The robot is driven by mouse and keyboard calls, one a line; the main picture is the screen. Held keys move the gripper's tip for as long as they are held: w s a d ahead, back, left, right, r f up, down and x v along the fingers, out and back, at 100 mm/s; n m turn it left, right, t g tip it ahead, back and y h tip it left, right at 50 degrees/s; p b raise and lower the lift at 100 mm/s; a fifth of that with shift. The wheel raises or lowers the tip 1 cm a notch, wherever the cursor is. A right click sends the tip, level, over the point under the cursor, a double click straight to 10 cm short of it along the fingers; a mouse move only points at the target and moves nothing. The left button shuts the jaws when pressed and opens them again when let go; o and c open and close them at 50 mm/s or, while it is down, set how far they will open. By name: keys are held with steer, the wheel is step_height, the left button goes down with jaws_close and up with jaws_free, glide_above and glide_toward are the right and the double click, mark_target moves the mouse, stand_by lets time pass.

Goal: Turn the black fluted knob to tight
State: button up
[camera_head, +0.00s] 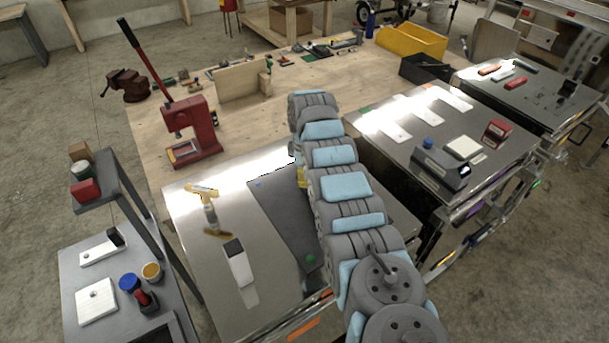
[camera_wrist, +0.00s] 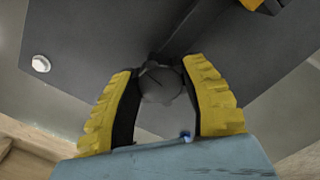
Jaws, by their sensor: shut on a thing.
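In the wrist view, the dark round knob (camera_wrist: 160,88) sits between the two yellow ribbed fingers of my gripper (camera_wrist: 158,70). The fingers are closed on its sides. Its fluting and any tight mark cannot be made out. Behind it is a dark grey panel (camera_wrist: 90,35). My arm hides the knob there. A small yellow patch (camera_head: 301,177) shows beside my arm; I cannot tell whether it is a finger.
A white round button (camera_wrist: 41,63) is on the panel in the wrist view. In the head view, a yellow-handled tool (camera_head: 207,206) and a white block (camera_head: 239,262) with a black top lie left of the panel. A red press (camera_head: 188,130) stands behind; a grey cart (camera_head: 122,287) is at left.

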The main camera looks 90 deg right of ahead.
steer(key=m, duration=0.1)
steer(key=m+b, duration=0.1)
steer(key=m, duration=0.1)
steer(key=shift+f+m+b, duration=0.25)
steer(key=shift+m+b, duration=0.15)
steer(key=m+b, duration=0.5)
steer(key=shift+m, duration=0.3)
steer(key=m+b, duration=0.2)
steer(key=m, duration=0.1)
steer(key=shift+r+m, duration=0.15)
steer(key=shift+m, duration=0.15)
steer(key=shift+a+m+b, duration=0.1)
steer(key=shift+m+b, duration=0.2)
steer(key=shift+m, duration=1.6)
steer(key=shift+r, duration=0.1)
steer(key=o, duration=1.2)
steer(key=shift+r, duration=0.1)
